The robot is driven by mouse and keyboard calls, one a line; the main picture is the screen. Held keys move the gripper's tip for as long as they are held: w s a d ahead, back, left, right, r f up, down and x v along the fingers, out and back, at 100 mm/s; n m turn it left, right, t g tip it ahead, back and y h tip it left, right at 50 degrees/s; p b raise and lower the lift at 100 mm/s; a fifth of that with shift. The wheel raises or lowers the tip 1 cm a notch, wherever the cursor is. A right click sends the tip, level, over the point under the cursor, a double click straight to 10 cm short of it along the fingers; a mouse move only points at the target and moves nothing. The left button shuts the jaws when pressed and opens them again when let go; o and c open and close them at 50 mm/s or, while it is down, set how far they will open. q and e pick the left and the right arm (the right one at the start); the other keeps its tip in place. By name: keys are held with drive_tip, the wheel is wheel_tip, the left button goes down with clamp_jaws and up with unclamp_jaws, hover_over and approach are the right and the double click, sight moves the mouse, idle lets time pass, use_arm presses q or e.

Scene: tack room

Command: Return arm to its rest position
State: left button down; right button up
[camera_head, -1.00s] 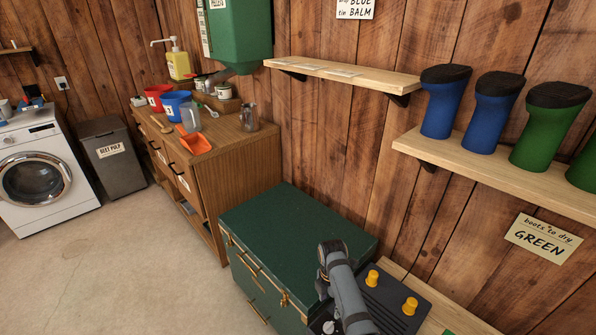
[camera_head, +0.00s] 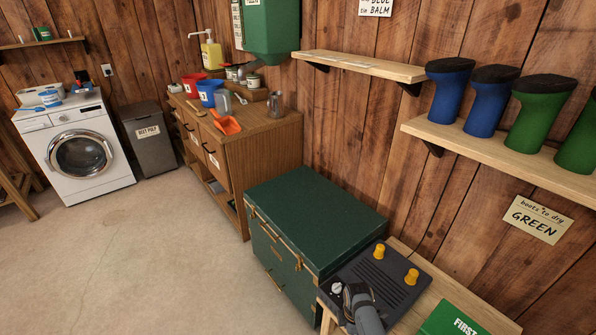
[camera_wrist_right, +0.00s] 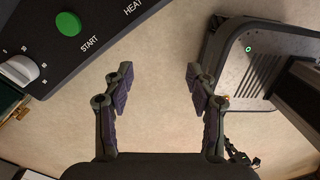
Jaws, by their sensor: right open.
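My right gripper (camera_wrist_right: 158,82) is open and empty in the right wrist view, its two fingers apart above pale floor. A dark panel (camera_wrist_right: 110,32) with a green START button (camera_wrist_right: 68,24), a white dial (camera_wrist_right: 20,70) and the word HEAT lies at that view's upper left, apart from the fingers. In the head view, part of my arm (camera_head: 362,308) shows at the bottom, in front of a black unit with yellow knobs (camera_head: 372,278).
A green trunk (camera_head: 318,215) stands left of the black unit, which sits on a wooden bench (camera_head: 408,325). A cabinet (camera_head: 262,150) stands behind the trunk. The floor (camera_head: 130,260) at left is clear.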

drive_tip(key=s+d+f+m+p, duration=0.1)
drive_tip(key=s+d+f+m, duration=0.1)
drive_tip(key=s+f+m, duration=0.35)
drive_tip(key=s+d+f+m+p, duration=0.1)
drive_tip(key=s+d+f+m, duration=0.2)
drive_tip(key=s+f, duration=0.5)
use_arm(q)
drive_tip(key=r, duration=0.1)
drive_tip(key=s+r+p, duration=0.1)
drive_tip(key=r, duration=0.1)
drive_tip(key=shift+s+r+p, duration=0.3)
drive_tip(key=shift+s+r, duration=0.1)
use_arm(e)
drive_tip(key=s+d+f+m, duration=0.1)
drive_tip(key=s+d+m, duration=0.1)
drive_tip(key=s, duration=0.5)
drive_tip(key=s+d+f+m+t, duration=0.1)
drive_tip(key=s+m, duration=0.3)
drive_tip(key=s, duration=0.4)
drive_tip(key=s+d+f+m, duration=0.1)
drive_tip(key=s+d+m, duration=0.2)
drive_tip(key=s, duration=0.5)
drive_tip(key=shift+s+d+f+m+t, duration=0.25)
drive_tip(key=shift+f+m+t, duration=0.1)
drive_tip(key=shift+m, duration=0.1)
